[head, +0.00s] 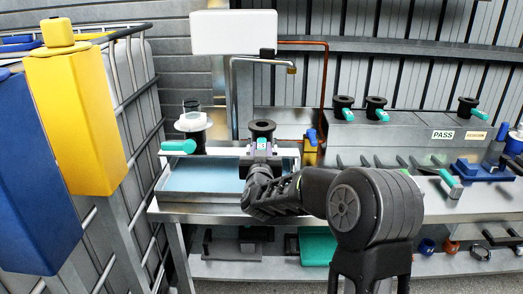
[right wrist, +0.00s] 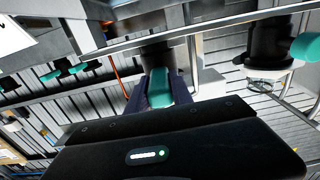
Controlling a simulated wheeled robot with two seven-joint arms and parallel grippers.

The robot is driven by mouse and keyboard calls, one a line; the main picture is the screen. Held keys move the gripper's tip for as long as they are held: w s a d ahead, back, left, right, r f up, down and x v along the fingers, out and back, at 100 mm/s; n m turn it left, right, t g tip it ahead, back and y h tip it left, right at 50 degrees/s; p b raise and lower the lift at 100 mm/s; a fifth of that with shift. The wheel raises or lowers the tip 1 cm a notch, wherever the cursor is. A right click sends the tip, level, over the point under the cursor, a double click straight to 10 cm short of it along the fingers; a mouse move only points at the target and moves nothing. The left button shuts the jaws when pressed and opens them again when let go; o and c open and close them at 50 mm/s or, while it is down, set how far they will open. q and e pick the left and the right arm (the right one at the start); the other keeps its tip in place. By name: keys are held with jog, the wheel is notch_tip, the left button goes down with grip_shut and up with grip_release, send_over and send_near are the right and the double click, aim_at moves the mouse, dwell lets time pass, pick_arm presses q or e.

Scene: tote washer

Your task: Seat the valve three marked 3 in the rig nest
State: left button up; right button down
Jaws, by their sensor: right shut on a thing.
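My right gripper (head: 262,158) is shut on the teal handle of a black valve (head: 262,128) and holds it upright at the rear of the wash basin. A small pale mark shows on the handle, too small to read. In the right wrist view, the teal handle (right wrist: 158,88) sits between the fingers, with the dark valve body (right wrist: 157,54) beyond. To the left, another black valve with a teal handle (head: 180,146) stands with a white collar and clear cylinder (head: 192,115); it also shows in the right wrist view (right wrist: 268,40). I cannot tell which fixture is the rig nest. My left gripper is out of view.
The basin (head: 168,201) holds blue liquid. Three valves (head: 342,108) stand on the grey ledge at right, near PASS (head: 443,135) and orange labels. A blue fixture (head: 485,171) and teal-handled part (head: 450,182) lie at right. Yellow (head: 85,115) and blue containers fill the left.

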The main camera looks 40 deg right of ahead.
jog(key=shift+r, duration=0.1)
jog(key=shift+c, duration=2.4)
grip_release()
jog(key=v, duration=0.9)
